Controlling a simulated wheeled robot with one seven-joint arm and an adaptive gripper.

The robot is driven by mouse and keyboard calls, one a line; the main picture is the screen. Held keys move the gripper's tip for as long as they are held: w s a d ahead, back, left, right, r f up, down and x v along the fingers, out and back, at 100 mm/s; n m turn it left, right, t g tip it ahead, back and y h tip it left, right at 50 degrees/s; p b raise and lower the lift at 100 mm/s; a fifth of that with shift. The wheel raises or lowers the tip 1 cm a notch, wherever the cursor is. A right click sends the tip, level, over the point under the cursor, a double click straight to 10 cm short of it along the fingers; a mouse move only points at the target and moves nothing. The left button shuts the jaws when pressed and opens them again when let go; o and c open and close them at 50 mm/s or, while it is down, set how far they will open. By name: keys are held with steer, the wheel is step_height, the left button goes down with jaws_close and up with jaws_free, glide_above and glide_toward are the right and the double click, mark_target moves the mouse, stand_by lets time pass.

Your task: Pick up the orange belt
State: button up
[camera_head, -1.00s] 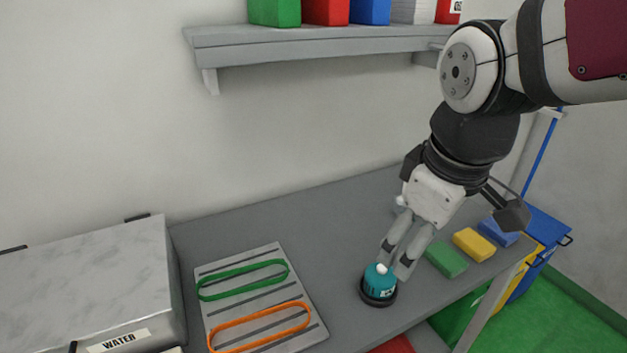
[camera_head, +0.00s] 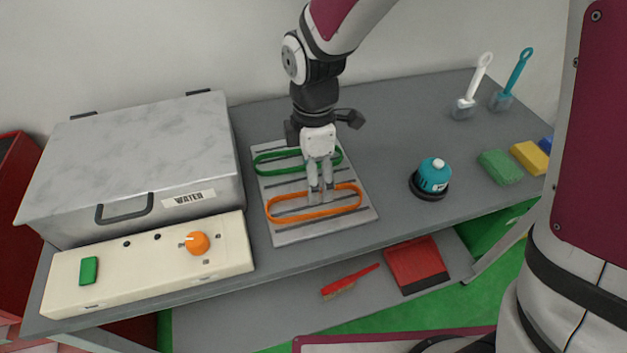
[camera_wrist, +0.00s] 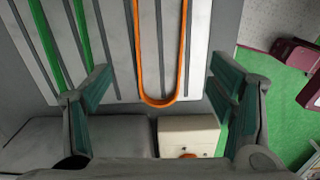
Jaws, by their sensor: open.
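The orange belt (camera_head: 288,214) is a long loop lying on the grey slotted board (camera_head: 318,236), in front of the green belt (camera_head: 272,156). My gripper (camera_head: 320,198) is over the board, with its fingertips at the far side of the orange belt in the head view. In the wrist view the jaws (camera_wrist: 160,112) are spread wide, with one end of the orange belt (camera_wrist: 138,50) between them and nothing held. The green belt (camera_wrist: 82,35) shows at the upper left there. I cannot tell whether the fingertips touch the orange belt.
A grey lidded box (camera_head: 140,150) marked WATER and a cream control panel (camera_head: 140,272) stand left of the board. A shelf below holds a red dustpan (camera_head: 415,266).

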mark_target(317, 205)
steer(key=shift+d+f, duration=0.2)
steer(key=shift+f, duration=1.7)
steer(key=shift+d+f, duration=0.15)
steer(key=shift+f, duration=1.75)
steer(key=c, duration=1.1)
